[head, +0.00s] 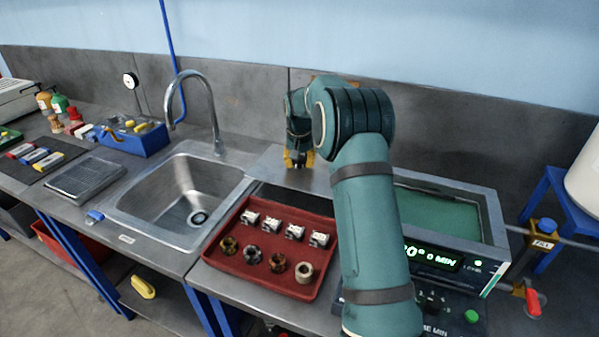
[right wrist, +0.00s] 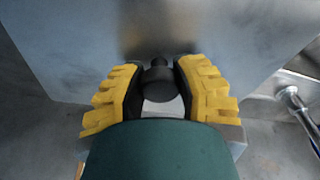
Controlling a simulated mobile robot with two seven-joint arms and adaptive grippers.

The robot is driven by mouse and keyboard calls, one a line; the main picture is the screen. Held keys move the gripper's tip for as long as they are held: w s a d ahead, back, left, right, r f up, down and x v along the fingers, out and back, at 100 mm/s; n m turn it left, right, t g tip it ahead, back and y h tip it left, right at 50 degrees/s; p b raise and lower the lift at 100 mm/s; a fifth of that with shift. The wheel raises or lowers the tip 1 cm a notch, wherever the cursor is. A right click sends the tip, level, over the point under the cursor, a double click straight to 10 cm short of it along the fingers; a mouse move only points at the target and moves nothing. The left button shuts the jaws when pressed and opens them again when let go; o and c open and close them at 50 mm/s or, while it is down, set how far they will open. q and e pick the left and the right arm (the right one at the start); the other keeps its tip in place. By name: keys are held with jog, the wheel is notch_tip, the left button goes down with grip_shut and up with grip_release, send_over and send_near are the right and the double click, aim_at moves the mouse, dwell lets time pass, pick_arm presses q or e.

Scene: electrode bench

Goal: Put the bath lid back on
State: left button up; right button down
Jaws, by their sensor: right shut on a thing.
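The bath (head: 492,212) stands on the right with its top open and greenish liquid showing. Its display and front controls face the front. The bath lid (head: 268,166) is a flat grey metal plate left of the bath, behind the red tray. My right gripper (head: 298,160) is over the lid. In the right wrist view its yellow fingers (right wrist: 160,85) are shut on the lid's black knob (right wrist: 159,78), with the metal lid (right wrist: 75,50) spreading around it. I cannot tell whether the lid touches the bench. My left gripper is not in view.
A red tray (head: 237,268) with several small white blocks and ring-shaped parts sits in front of the lid. A sink (head: 150,205) with a tall tap (head: 214,120) lies to the left. My right arm passes across the bath's left side. A red-handled valve (head: 533,301) is at the far right.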

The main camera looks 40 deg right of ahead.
notch_tip(320, 180, up, 3)
jog(key=shift+r+p, duration=0.2)
jog(key=shift+p, duration=0.15)
jog(key=shift+r+p, duration=1.55)
jog(key=shift+r, duration=0.2)
